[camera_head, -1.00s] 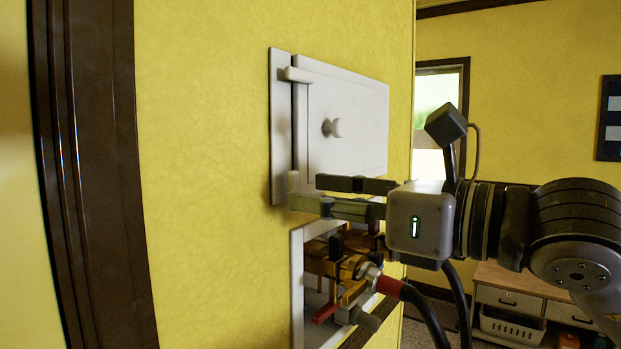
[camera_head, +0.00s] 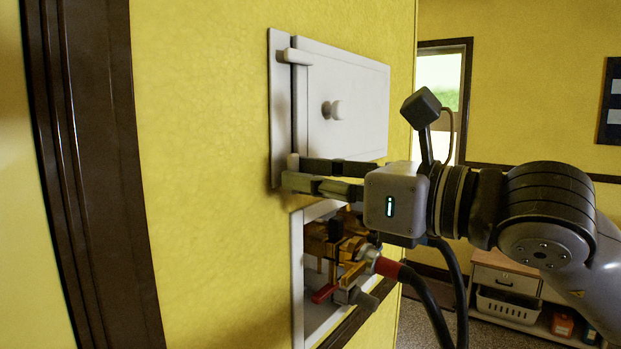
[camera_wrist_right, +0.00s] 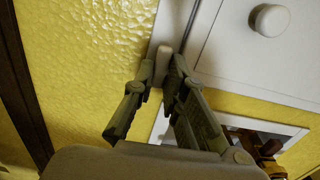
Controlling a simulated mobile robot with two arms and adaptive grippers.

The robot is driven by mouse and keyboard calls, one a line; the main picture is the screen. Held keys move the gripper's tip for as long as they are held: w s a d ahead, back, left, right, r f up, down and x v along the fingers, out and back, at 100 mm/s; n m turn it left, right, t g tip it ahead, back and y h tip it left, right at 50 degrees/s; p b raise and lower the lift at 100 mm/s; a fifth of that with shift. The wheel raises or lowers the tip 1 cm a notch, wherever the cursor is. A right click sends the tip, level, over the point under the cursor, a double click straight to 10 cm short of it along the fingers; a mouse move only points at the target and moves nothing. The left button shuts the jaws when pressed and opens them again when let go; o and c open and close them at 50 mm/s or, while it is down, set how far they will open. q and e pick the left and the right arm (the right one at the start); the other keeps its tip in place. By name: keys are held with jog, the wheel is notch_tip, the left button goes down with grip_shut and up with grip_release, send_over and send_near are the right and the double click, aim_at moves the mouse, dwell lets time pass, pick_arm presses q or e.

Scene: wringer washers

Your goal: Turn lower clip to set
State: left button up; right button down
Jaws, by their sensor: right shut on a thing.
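A white cabinet door (camera_head: 350,100) with a round knob is set in a white frame on the yellow wall. The lower clip (camera_head: 292,161) is a small white piece at the door's lower left edge. My right gripper (camera_head: 294,174) is shut on it, and its fingers hide most of it in the head view. The clip's end also shows between the two fingertips (camera_wrist_right: 163,70) in the right wrist view. The clip's exact angle is hard to tell. The upper clip (camera_head: 298,57) lies across the door's upper left edge. My left gripper is not in view.
Below the door is an open white-framed recess (camera_head: 298,270) with brass valves (camera_head: 335,245), a red lever (camera_head: 323,293) and a black hose (camera_head: 425,300). A dark door trim (camera_head: 95,170) stands at left. A low cabinet (camera_head: 508,290) stands at the back right.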

dwell(0.4)
jog(key=shift+w+d+r+n+b, duration=0.2)
jog(key=shift+n+b, duration=1.3)
jog(key=shift+n, duration=1.45)
jog(key=shift+w+d+r+n+b, duration=0.25)
jog(key=shift+n+b, duration=1.2)
jog(key=shift+n, duration=1.45)
jog(key=shift+w+d+r+n+b, duration=0.1)
jog(key=shift+w+r+n+b, duration=0.2)
jog(key=shift+n+b, duration=1.95)
jog(key=shift+s+a+r+n+p, duration=0.1)
jog(key=shift+n+p, duration=0.65)
jog(key=shift+n, duration=0.15)
jog(key=c, duration=1.6)
grip_release()
